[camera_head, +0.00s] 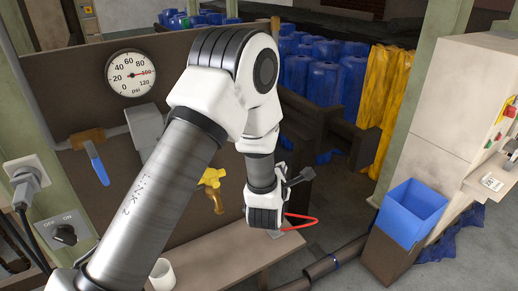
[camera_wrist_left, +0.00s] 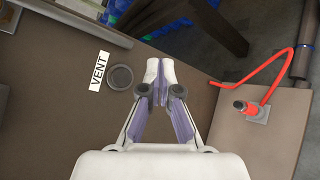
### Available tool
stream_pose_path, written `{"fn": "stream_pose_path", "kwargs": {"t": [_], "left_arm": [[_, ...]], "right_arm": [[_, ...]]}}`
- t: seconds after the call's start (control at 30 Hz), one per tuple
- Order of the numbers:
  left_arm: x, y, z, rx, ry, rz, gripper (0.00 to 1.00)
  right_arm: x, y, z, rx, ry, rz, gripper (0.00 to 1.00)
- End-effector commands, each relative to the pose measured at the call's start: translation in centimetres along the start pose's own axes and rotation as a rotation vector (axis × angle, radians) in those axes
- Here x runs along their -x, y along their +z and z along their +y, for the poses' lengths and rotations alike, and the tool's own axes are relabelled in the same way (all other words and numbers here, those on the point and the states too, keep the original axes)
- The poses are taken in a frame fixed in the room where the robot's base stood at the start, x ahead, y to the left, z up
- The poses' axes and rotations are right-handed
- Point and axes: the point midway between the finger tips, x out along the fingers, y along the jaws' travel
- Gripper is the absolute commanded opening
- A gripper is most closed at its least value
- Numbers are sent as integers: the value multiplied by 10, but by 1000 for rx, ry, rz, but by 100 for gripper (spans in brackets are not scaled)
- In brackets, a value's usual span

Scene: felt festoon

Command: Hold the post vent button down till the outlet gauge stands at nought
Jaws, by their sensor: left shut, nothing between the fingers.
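The round grey vent button (camera_wrist_left: 120,78) sits on the brown panel beside a white VENT label (camera_wrist_left: 98,70) in the left wrist view. My left gripper (camera_wrist_left: 160,65) is shut and empty, its tips to the right of the button and apart from it in the picture. I cannot tell how far the tips stand from the panel. In the head view my left arm crosses the middle and hides the button and the fingertips. My right gripper is not in view.
A blue-handled valve (camera_head: 97,165) is below the gauge, and a yellow tap (camera_head: 212,180) is beside my arm. A red bent rod (camera_wrist_left: 275,68) and red knob (camera_wrist_left: 243,106) are over the bench (camera_wrist_left: 285,135).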

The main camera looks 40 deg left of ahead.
Motion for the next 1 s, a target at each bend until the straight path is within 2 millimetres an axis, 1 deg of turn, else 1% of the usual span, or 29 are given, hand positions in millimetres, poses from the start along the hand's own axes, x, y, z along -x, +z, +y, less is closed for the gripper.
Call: {"fn": "stream_pose_path", "kwargs": {"t": [0.17,0.43,0.5,0.6,0.77,1.0], "left_arm": [[-13,-9,12,5,0,3,0],[-40,-30,33,2,1,4,0],[-48,-36,34,3,2,3,0],[-54,-40,40,3,1,2,0],[-59,-43,43,-1,0,0,0],[-59,-43,43,-1,0,0,0]], "right_arm": [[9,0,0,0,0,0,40],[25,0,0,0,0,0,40],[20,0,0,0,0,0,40],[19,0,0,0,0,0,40],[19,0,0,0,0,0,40],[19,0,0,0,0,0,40]]}}
